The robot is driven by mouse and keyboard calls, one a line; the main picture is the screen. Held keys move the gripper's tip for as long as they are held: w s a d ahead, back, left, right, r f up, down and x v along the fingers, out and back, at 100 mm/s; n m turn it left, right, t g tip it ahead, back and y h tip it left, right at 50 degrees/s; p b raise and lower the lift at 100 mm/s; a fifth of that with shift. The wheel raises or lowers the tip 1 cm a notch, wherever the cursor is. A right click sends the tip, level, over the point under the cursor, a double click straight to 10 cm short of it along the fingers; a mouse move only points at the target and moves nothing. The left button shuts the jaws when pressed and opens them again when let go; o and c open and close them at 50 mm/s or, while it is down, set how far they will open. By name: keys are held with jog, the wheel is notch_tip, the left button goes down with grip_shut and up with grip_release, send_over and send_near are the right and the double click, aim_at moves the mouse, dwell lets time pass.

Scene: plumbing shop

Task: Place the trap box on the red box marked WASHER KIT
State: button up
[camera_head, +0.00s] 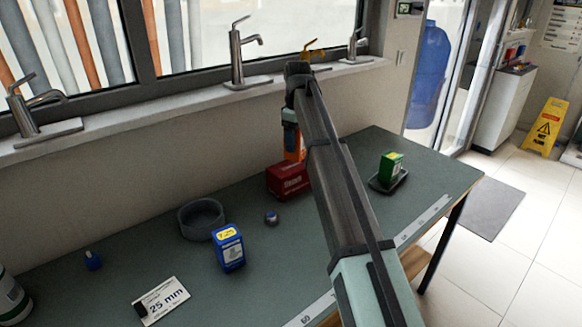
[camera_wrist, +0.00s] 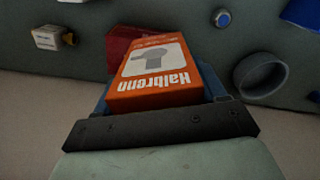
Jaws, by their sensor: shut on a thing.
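The trap box (camera_wrist: 155,72) is orange, with a white panel showing a grey pipe drawing and the name Halbrenn. My gripper (camera_wrist: 160,92) is shut on it, with a bluish finger at either side. In the head view the orange box (camera_head: 296,146) shows below my gripper (camera_head: 290,115), partly hidden by my arm. The red box (camera_head: 287,181) lies on the table just below it in the picture; its lettering is too small to read. In the wrist view the red box (camera_wrist: 120,42) is partly behind the orange box. I cannot tell whether they touch.
A green box (camera_head: 391,163) sits on a dark dish (camera_head: 386,186) to the right. A grey ring (camera_head: 201,220), a small round knob (camera_head: 271,218), a blue box (camera_head: 229,250) and a 25 mm card (camera_head: 160,301) lie left. The windowsill (camera_head: 180,112) with taps runs behind the table.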

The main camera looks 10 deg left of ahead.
jog(key=w+a+r+m, duration=0.1)
jog(key=w+a+r, duration=0.15)
jog(key=w, duration=0.35)
jog(key=m, duration=0.3)
send_over(291, 166)
jog(key=shift+f, duration=4.9)
jog(key=shift+f, duration=0.1)
jog(key=o, duration=1.2)
notch_tip(291, 166, up, 12)
